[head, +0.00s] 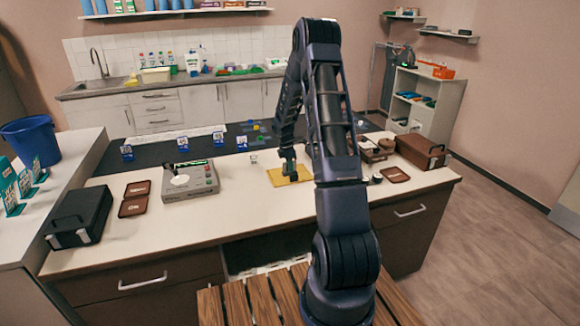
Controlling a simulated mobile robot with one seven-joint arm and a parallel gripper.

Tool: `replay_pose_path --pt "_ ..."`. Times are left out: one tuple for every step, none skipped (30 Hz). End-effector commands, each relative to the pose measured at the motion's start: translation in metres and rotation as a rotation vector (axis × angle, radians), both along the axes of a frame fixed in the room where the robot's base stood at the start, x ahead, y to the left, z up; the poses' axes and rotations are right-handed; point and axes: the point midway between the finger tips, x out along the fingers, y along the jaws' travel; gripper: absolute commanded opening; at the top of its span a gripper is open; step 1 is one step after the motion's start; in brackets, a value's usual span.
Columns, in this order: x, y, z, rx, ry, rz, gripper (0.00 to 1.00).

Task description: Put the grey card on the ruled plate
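My gripper (290,177) reaches down over a flat yellow plate (302,171) on the white counter, near its middle. The fingers are small and dark here, and I cannot tell whether they are open or shut, or whether they touch the plate. I cannot make out ruled lines on this plate at this size. I cannot pick out a grey card for sure; it may be hidden by my gripper or arm.
A grey device (203,180) with a pale round top stands left of the plate. A black case (80,217) and brown wallets (135,207) lie further left. A brown box (421,150) stands at right. Small blue-and-white markers (127,152) stand along the dark strip behind.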

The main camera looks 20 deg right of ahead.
Motion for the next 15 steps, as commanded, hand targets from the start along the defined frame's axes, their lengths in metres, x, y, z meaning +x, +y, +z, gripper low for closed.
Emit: replay_pose_path --pt "0.0 0.0 0.0 0.0 0.0 0.0 0.25" --pt "0.0 0.0 0.0 0.0 0.0 0.0 0.25" --pt "0.0 0.0 0.0 0.0 0.0 0.0 0.25" --pt "0.0 0.0 0.0 0.0 0.0 0.0 0.25" --pt "0.0 0.0 0.0 0.0 0.0 0.0 0.25" --pt "0.0 0.0 0.0 0.0 0.0 0.0 0.25" --pt "0.0 0.0 0.0 0.0 0.0 0.0 0.25" --pt "0.0 0.0 0.0 0.0 0.0 0.0 0.25" --pt "0.0 0.0 0.001 0.0 0.0 0.0 0.25" --pt "0.0 0.0 0.001 0.0 0.0 0.0 0.25" --pt "0.0 0.0 0.002 0.0 -0.001 0.0 0.25" --pt "0.0 0.0 0.004 0.0 -0.001 0.0 0.25" --pt "0.0 0.0 0.006 0.0 -0.002 0.0 0.25" --pt "0.001 0.001 0.009 0.0 -0.002 0.0 0.25" --pt "0.001 0.002 0.014 0.0 -0.003 0.001 0.25"
